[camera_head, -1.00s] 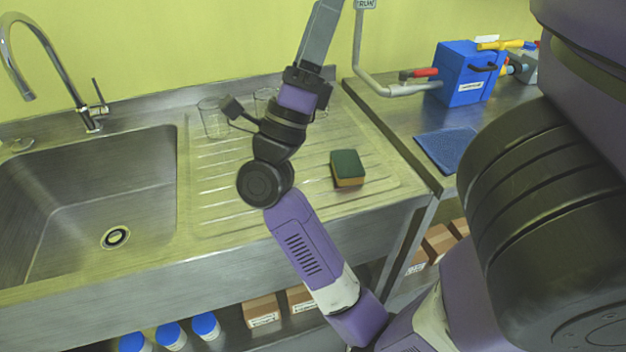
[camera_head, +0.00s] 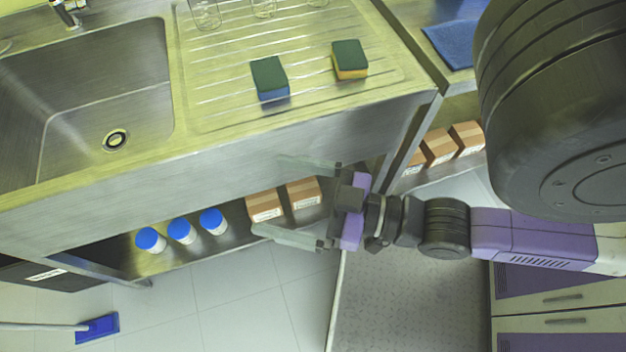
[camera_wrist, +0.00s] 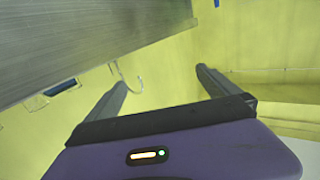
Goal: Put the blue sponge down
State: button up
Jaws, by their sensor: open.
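The blue sponge (camera_head: 271,79), with a green top and a blue lower part, lies flat on the ribbed steel drainboard (camera_head: 215,105), right of the sink. A second sponge (camera_head: 350,60), green over yellow, lies to its right, apart from it. My gripper (camera_head: 268,198) is open and empty, in front of the counter's front face and below the drainboard level in the head view. In the wrist view its two fingers (camera_wrist: 155,92) are spread with nothing between them.
The sink basin (camera_head: 85,95) is at the left. Glass beakers (camera_head: 206,14) stand at the back of the drainboard. A blue cloth (camera_head: 453,44) lies on the right-hand counter. Cardboard boxes (camera_head: 266,206) and blue-capped bottles (camera_head: 181,232) stand on the shelf below.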

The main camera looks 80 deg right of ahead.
jog(key=s+a+f+n+g, duration=0.1)
jog(key=s+a+f+g, duration=0.1)
jog(key=s+a+f, duration=0.1)
jog(key=shift+s+f+g+y, duration=0.3)
jog(key=shift+s+f+g, duration=0.15)
jog(key=shift+s, duration=0.7)
jog(key=shift+c, duration=0.4)
